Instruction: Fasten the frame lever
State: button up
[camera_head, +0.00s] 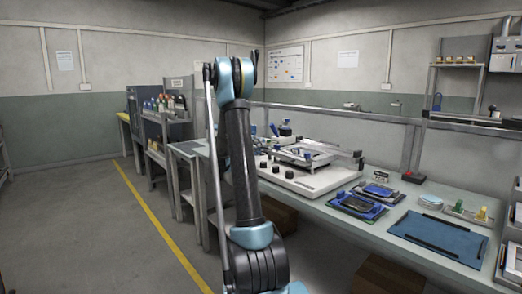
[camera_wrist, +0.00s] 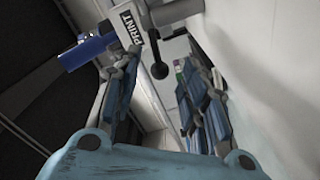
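A white bench machine, seemingly a printing press, stands on the workbench in the head view, with a wide white base (camera_head: 325,181) and a raised metal frame (camera_head: 308,151). In the wrist view, a short dark lever with a black ball end (camera_wrist: 160,70) hangs from a grey metal part beside a "PRINT" label (camera_wrist: 126,26). I cannot tell whether it is the frame lever. A blue cylindrical handle (camera_wrist: 86,51) sticks out to its left. My gripper (camera_wrist: 161,68) is open, the black ball showing between its fingertips; contact cannot be told. In the head view my arm hides the gripper.
Blue framed pieces (camera_head: 357,205) and a dark blue mat (camera_head: 440,236) lie on the bench (camera_head: 330,212) right of the machine. A shelf with bottles (camera_head: 165,105) stands at the left. The floor left of my arm is clear.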

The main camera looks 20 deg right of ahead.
jog(key=shift+x, duration=1.5)
grip_shut()
